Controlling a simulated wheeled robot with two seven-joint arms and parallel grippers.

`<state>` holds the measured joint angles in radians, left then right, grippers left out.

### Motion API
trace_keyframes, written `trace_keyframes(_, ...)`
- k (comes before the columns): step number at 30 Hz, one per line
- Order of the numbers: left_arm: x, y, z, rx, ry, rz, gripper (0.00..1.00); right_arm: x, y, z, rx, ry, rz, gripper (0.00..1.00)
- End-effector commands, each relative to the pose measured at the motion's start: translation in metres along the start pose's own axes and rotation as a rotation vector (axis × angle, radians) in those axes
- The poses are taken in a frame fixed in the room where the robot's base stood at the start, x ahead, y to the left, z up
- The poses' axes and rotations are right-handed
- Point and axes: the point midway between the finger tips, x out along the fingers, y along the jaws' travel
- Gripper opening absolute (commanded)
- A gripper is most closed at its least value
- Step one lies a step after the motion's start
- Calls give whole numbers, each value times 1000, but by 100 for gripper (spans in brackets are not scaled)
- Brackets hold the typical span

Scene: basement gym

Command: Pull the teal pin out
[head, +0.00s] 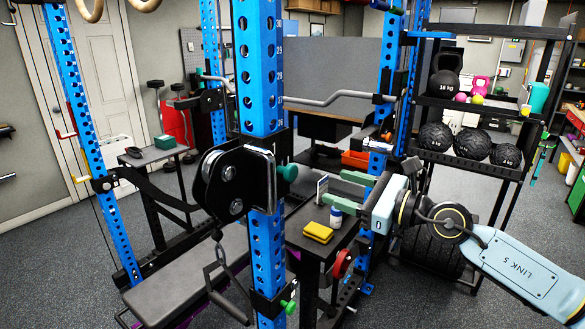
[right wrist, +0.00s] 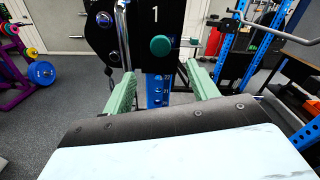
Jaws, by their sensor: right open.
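The teal pin (head: 290,172) is a round knob on the right side of the black pulley carriage (head: 220,185), which sits on the front blue upright (head: 258,75). In the right wrist view the pin (right wrist: 160,45) faces the camera beneath a white "1". My right gripper (head: 334,187) is open and empty, to the right of the pin, its green fingers pointing towards the carriage. In the wrist view its fingertips (right wrist: 160,76) lie on either side of the blue upright, with the pin above and between them, apart from both. My left gripper is not in view.
A second green knob (head: 288,307) is low on the same upright. A small black table (head: 300,245) below my right gripper holds a yellow block (head: 318,232) and a white bottle (head: 336,216). A padded bench (head: 190,275) stands left. A ball rack (head: 470,165) is behind my right arm.

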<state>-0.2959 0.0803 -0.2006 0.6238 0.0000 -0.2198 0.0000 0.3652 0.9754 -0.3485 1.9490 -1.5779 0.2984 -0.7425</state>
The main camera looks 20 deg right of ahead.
Motion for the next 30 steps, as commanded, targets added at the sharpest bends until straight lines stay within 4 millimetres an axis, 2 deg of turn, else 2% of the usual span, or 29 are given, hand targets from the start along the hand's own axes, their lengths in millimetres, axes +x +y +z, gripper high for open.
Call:
trace_keyframes(8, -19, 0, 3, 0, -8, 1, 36, 51, 0, 4, 9, -5, 0, 59)
trace_keyframes(15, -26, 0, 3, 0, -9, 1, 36, 99, 0, 2, 11, -5, -1, 59)
trace_keyframes(18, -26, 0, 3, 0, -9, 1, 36, 112, -1, 1, 10, -4, -2, 59)
trace_keyframes(24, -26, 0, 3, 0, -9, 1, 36, 126, 0, 0, 10, -2, -1, 59)
trace_keyframes(30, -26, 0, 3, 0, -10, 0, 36, 127, 0, 0, 9, -1, -1, 59)
